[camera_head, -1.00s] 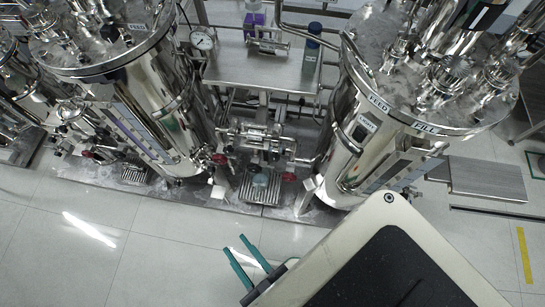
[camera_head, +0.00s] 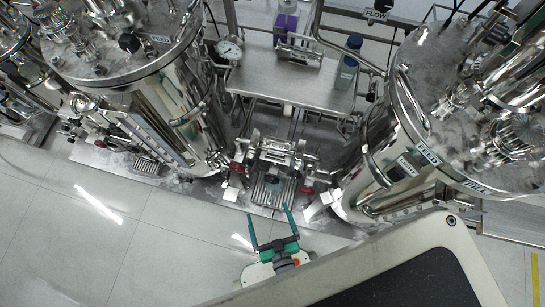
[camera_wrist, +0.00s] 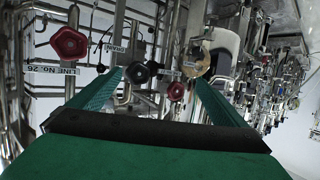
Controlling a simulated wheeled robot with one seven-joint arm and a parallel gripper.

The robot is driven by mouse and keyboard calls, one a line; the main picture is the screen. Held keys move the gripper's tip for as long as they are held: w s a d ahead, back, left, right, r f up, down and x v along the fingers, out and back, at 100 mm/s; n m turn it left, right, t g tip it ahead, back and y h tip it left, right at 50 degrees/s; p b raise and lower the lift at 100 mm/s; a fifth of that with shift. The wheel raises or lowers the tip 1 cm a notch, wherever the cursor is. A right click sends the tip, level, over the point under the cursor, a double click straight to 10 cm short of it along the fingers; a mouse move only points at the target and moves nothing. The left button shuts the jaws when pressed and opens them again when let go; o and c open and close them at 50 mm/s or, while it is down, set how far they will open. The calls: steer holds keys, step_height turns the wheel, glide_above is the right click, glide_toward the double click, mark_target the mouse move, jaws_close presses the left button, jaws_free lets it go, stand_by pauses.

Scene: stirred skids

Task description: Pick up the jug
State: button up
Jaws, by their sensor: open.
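I cannot make out a jug for certain. A small pale bluish shape (camera_head: 272,180), partly hidden by pipes and valves, is over the slatted floor grate between the two tanks; it may be the jug. In the wrist view a pale rounded shape (camera_wrist: 226,45) shows behind the valves, and I cannot tell what it is. My gripper (camera_head: 270,212) is open and empty, its two green fingers pointing toward the grate and apart from it. In the wrist view the fingers (camera_wrist: 158,88) are spread, with valves and pipes beyond them.
Steel tanks stand at left (camera_head: 165,100) and right (camera_head: 385,150). A steel shelf (camera_head: 290,85) between them holds a purple item (camera_head: 286,25) and a blue-capped bottle (camera_head: 348,62). Red-handled valves (camera_wrist: 68,43) and pipes crowd the space ahead. The tiled floor (camera_head: 120,235) at front left is clear.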

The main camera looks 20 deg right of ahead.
steer(key=w+d+f+m+g+h, duration=0.1)
steer(key=w+d+f, duration=0.2)
steer(key=f, duration=0.6)
steer(key=w+d+f+m+h, duration=0.1)
steer(key=w+d+f, duration=0.25)
steer(key=f, duration=0.65)
steer(key=x, duration=1)
steer(key=shift+w, duration=0.45)
steer(key=shift+d, duration=0.1)
steer(key=c, duration=1.9)
steer(key=shift+r, duration=0.1)
steer(key=shift+r, duration=0.15)
